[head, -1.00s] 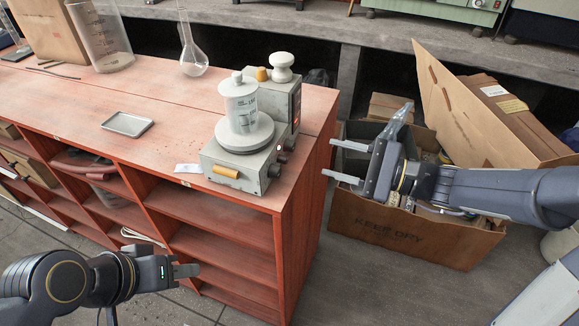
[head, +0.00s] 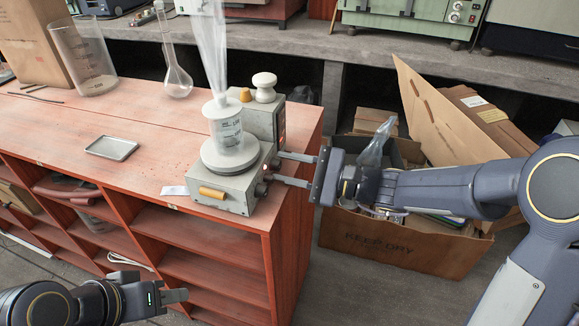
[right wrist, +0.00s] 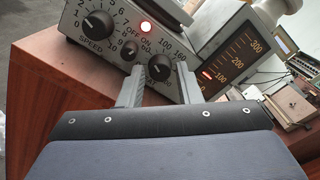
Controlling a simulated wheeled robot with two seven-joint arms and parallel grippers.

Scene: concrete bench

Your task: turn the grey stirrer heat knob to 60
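My right gripper (head: 275,167) is level with the stirrer's panel. In the right wrist view its open fingers (right wrist: 159,80) stand either side of the heat knob, with small gaps visible. My left gripper (head: 178,297) hangs low in front of the shelves; its finger opening is unclear.
An open cardboard box (head: 400,245) stands below my right arm.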

